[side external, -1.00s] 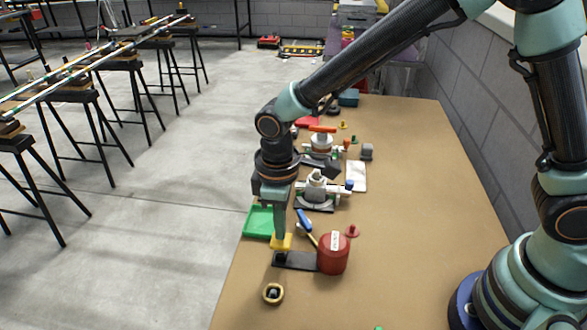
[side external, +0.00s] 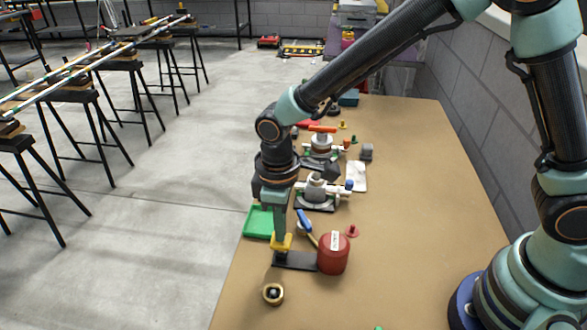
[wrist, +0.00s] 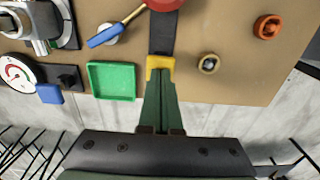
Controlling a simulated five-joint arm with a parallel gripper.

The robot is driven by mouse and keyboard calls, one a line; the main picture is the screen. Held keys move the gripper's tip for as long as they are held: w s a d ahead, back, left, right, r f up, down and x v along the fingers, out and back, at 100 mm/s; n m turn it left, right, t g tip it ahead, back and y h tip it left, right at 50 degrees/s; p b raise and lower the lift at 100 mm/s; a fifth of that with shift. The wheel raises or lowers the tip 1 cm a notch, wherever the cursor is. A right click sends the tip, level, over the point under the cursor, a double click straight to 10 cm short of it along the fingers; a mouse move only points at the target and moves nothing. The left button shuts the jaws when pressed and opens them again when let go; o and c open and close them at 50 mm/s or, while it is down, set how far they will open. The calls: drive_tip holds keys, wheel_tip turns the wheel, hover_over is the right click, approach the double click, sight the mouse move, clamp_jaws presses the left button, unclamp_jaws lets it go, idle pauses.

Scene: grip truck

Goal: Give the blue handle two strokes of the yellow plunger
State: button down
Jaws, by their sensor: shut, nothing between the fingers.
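The yellow plunger (side external: 281,243) sits at the end of a dark flat base (side external: 298,262), beside a red cylinder (side external: 333,254). My gripper (side external: 280,233) points down with its fingers closed together, its tips at the plunger. The wrist view also shows the plunger (wrist: 160,64) directly at the tips of my gripper (wrist: 160,82), partly covered by them. Whether the tips press on it is hard to tell. The blue handle (side external: 304,219), on a brass-coloured shaft, lies just behind the red cylinder; it also shows in the wrist view (wrist: 100,38).
A green tray (side external: 258,222) lies behind and left of the plunger. A brass ring-like part (side external: 273,294) lies near the table's left edge. A small red knob (side external: 353,231) stands right of the handle. Clamp-like devices (side external: 318,192) stand farther back. The table's right side (side external: 430,200) is clear.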

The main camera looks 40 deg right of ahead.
drive_tip(key=shift+f, duration=1.45)
drive_tip(key=shift+r, duration=2.05)
drive_tip(key=shift+r, duration=2.5)
